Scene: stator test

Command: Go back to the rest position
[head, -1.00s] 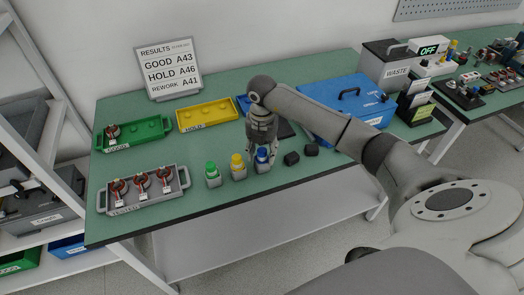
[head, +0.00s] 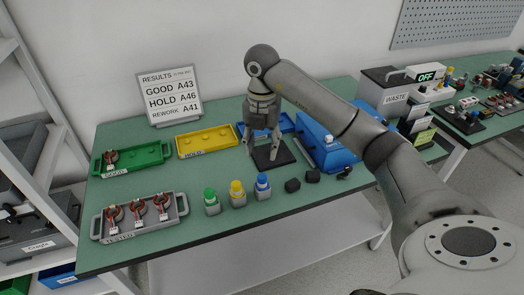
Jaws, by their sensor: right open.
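My right gripper (head: 262,152) is open and empty, pointing down above a black pad (head: 284,155) on the green bench (head: 170,236). It is behind the blue-topped button (head: 262,187) and apart from it. A yellow-topped button (head: 237,193) and a green-topped button (head: 211,201) stand in the same row to its left. The grey tested tray (head: 183,206) holds three stators. The green good tray (head: 156,152) holds one stator, and the yellow tray (head: 207,139) looks empty. My left gripper is not in view.
A blue lidded box (head: 330,155), partly hidden by my right arm, stands right of the gripper. A results sign (head: 170,96) stands at the back.

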